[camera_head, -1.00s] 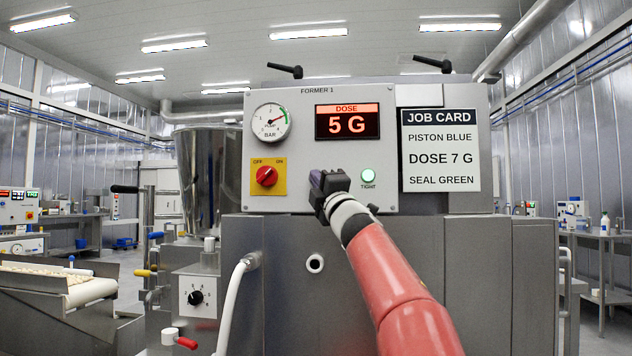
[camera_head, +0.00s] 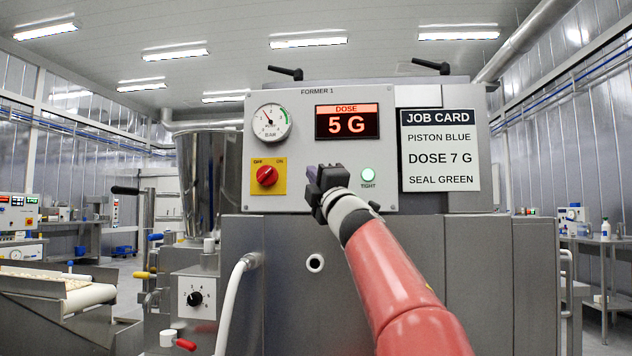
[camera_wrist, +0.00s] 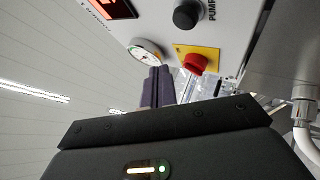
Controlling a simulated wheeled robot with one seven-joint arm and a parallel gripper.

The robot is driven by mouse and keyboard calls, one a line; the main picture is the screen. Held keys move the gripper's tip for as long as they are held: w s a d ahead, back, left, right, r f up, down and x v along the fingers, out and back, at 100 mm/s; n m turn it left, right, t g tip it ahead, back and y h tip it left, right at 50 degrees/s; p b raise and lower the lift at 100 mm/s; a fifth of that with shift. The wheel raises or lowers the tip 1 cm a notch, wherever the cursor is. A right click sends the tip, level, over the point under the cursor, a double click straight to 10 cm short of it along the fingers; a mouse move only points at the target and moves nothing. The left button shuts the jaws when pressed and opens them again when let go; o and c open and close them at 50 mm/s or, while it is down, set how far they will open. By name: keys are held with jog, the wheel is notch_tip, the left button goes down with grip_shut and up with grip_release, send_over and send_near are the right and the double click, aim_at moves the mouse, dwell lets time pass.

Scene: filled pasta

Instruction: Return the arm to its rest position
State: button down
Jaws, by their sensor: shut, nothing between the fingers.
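My gripper (camera_head: 318,180) is in front of the lower middle of the FORMER 1 panel (camera_head: 300,195), with my red arm reaching up to it from the lower right. The fingers are closed together with nothing between them; they also show in the wrist view (camera_wrist: 157,88). A black knob (camera_wrist: 187,14) with a partly cut-off label starting "PUM" shows in the wrist view; in the head view my gripper seems to cover it. The red switch (camera_head: 266,176) on its yellow plate is left of my gripper. The green TIGHT lamp (camera_head: 368,174) is lit to its right.
The dose display (camera_head: 347,122) reads 5 G; the job card (camera_head: 440,150) says DOSE 7 G. A pressure gauge (camera_head: 271,122) is at upper left. A steel hopper (camera_head: 208,180), white hose (camera_head: 232,300) and conveyor (camera_head: 88,297) stand to the left.

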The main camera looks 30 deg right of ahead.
dwell(0.4)
jog(key=s+a+f+m+g+h, duration=0.35)
jog(key=f+m, duration=0.25)
jog(key=f, duration=0.3)
jog(key=s+a+f+m+g+h, duration=0.2)
jog(key=s+a+f+m+g, duration=0.25)
jog(key=f, duration=0.55)
jog(key=s+a+f+m+g+y, duration=0.1)
jog(key=s+a+f+m+g, duration=0.2)
jog(key=s+f, duration=0.5)
jog(key=s+a+f+m+g+y, duration=0.2)
jog(key=s+f, duration=0.6)
jog(key=f, duration=0.7)
jog(key=s+a+f+m+g+y, duration=0.2)
jog(key=s+a+f+m+g, duration=0.2)
jog(key=s+f, duration=0.5)
notch_tip(320, 180, down, 2)
jog(key=shift+a+f+g, duration=0.25)
jog(key=shift+a+g, duration=0.1)
jog(key=shift+g, duration=0.55)
jog(key=shift+y, duration=0.25)
